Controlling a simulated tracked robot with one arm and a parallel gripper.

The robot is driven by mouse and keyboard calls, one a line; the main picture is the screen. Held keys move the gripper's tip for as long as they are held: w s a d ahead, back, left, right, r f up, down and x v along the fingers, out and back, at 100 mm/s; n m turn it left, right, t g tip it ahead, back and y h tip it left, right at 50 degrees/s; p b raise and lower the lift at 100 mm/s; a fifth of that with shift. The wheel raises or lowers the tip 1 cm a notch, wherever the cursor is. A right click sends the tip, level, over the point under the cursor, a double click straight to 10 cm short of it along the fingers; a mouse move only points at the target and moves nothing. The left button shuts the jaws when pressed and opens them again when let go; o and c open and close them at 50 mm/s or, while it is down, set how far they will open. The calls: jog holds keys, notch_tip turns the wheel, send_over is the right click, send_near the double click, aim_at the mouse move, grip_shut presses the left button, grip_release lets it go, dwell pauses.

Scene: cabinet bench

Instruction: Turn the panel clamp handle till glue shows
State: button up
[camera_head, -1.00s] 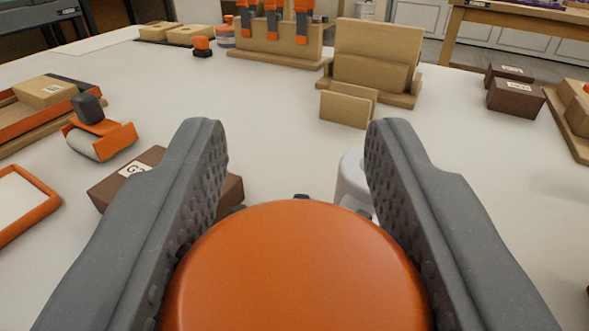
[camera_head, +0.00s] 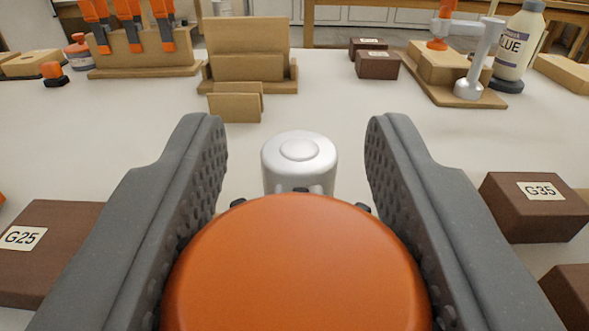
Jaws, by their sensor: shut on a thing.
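My gripper (camera_head: 295,130) has its two grey ridged fingers on either side of a round, smooth orange object (camera_head: 297,265) and is shut on it. The object fills the lower middle of the view and hides what lies below it. At the back right, a wooden block on a board, with an orange fitting and a grey metal rod, looks like the panel clamp (camera_head: 438,62). Its metal handle (camera_head: 478,65) stands upright at the board's right end. No glue bead can be made out there. My fingers are well apart from it.
A silver cylinder (camera_head: 299,160) stands just beyond the orange object. Brown blocks marked G25 (camera_head: 50,270) and G35 (camera_head: 520,205) lie left and right. A glue bottle (camera_head: 520,42) stands back right.

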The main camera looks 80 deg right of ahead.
jog(key=shift+a+m+g+p, duration=0.1)
jog(key=shift+m+g+p, duration=0.35)
jog(key=shift+g, duration=0.35)
jog(key=o, duration=1)
jog(key=shift+c, duration=0.2)
jog(key=s+a, duration=0.1)
jog(key=a, duration=1.2)
jog(key=shift+a, duration=0.4)
